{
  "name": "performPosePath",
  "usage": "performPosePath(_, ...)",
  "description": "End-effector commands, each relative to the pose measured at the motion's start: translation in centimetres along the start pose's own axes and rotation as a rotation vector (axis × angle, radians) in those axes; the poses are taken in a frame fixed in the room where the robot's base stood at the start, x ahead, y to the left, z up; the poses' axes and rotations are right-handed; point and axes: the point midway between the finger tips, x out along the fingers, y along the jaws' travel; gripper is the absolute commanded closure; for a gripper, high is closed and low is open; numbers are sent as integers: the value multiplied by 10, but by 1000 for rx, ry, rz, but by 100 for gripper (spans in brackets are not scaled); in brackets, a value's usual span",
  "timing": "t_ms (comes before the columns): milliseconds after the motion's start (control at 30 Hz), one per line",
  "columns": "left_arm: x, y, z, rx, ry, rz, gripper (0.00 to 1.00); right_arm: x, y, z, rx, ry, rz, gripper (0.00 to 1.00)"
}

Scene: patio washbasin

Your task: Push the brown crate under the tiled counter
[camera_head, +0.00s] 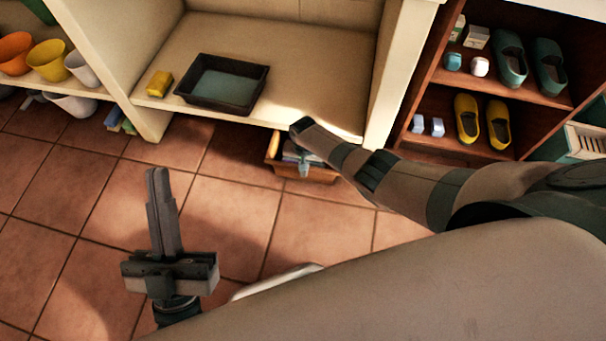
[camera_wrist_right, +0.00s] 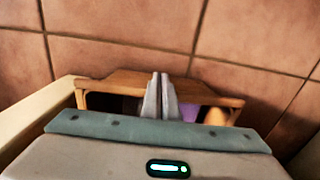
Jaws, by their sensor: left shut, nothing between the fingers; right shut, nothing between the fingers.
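The brown crate (camera_head: 325,176) is on the floor at the front edge of the pale counter unit (camera_head: 310,60), partly beneath its lower shelf. Items inside it show only in part. In the right wrist view, the crate's wooden rim (camera_wrist_right: 205,92) runs across behind the fingers. My right gripper (camera_head: 304,171) is shut, pointing down at the crate; its fingers (camera_wrist_right: 161,85) overlap the rim, and I cannot tell whether they touch it. My left gripper (camera_head: 158,180) is shut and empty above the floor tiles, left of the crate and apart from it.
A dark basin (camera_head: 240,105) and a yellow block (camera_head: 159,83) sit on the shelf. A shoe rack (camera_head: 450,85) stands at the right. Pots (camera_head: 48,62) stand at the left.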

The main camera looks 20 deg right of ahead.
Motion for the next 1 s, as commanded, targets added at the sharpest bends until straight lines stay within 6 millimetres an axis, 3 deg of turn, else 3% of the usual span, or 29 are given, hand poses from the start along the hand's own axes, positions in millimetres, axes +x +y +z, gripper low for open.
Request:
performPosePath(467,2,1,5,-4,-43,-2,100,-8,0,0,0,1,0,100)
performPosePath(767,-19,10,44,-33,-297,-7,100,-35,0,0,-1,1,-1,100)
performPosePath(1000,-27,0,78,-32,-476,-21,100,-49,0,0,0,0,0,100)
